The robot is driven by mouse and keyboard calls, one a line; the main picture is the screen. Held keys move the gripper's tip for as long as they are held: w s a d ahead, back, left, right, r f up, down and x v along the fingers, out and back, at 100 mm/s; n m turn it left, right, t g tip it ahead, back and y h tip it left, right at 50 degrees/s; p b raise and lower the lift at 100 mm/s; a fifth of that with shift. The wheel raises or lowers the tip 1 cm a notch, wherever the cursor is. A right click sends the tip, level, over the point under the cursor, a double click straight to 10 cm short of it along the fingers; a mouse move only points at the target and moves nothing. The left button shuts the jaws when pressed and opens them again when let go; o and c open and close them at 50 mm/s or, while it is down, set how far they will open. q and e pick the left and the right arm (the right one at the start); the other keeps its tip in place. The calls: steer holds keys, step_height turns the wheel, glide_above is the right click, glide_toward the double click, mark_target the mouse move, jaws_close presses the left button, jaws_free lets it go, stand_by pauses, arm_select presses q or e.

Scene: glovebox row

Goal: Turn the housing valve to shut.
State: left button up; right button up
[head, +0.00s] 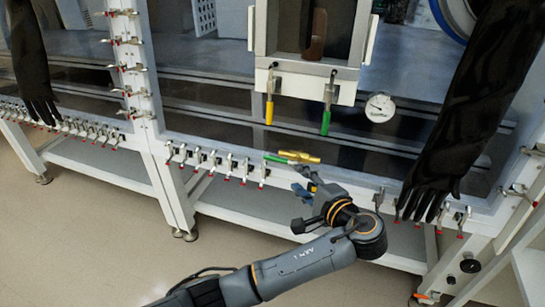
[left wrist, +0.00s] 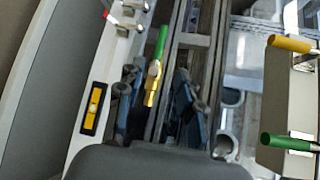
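A valve with a yellow body (head: 300,157) and a green lever (head: 276,158) sits at the front of the middle glovebox, just above the row of clamps. The lever points left, roughly in line with the body. My left gripper (head: 305,180) is just below and in front of it, pointing up toward it. In the left wrist view the gripper (left wrist: 157,92) has its blue fingers apart; the yellow body (left wrist: 152,82) shows between them, with the green lever (left wrist: 161,42) beyond. Nothing appears gripped, and I cannot tell the remaining distance. My right gripper is not in view.
A white box (head: 305,83) above carries a hanging yellow handle (head: 269,112) and green handle (head: 326,122). A round gauge (head: 380,107) is to their right. Black gloves hang at left (head: 35,65) and right (head: 470,115). Clamps line the frame edge. The floor in front is clear.

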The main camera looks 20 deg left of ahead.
mark_target(277, 161)
arm_select(q)
steer(key=b+x, duration=0.2)
steer(key=x, duration=1)
steer(key=shift+w+a, duration=0.1)
steer(key=shift+a, duration=0.25)
steer(key=shift+w+a, duration=0.3)
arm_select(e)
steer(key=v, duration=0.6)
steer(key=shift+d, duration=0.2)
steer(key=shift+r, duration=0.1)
arm_select(q)
jaws_close()
